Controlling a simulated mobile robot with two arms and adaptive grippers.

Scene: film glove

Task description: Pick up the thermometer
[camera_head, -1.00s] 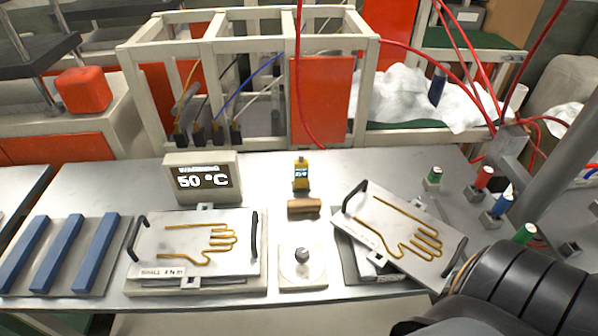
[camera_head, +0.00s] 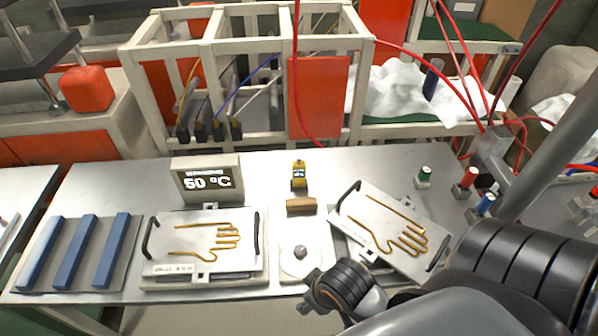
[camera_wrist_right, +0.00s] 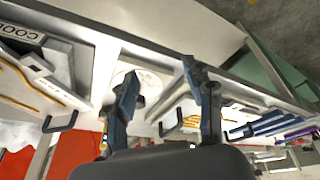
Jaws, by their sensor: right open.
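A small upright yellow device (camera_head: 299,175) with a little display, which looks like the thermometer, stands on the metal table behind a brown wooden block. I cannot make it out in the right wrist view. My right arm comes in from the lower right in the head view, its dark end at the front of the table near the round knob plate, well short of the yellow device. In the right wrist view my right gripper (camera_wrist_right: 160,76) is open, with no object held between its blue-grey fingers. My left gripper is not in view.
The brown block (camera_head: 301,206) and knob plate (camera_head: 290,262) lie in front of the yellow device. Glove-form plates (camera_head: 163,222) (camera_head: 382,205) with black handles flank them. A temperature display box (camera_head: 230,162) stands left. A red hose (camera_head: 297,90) hangs behind.

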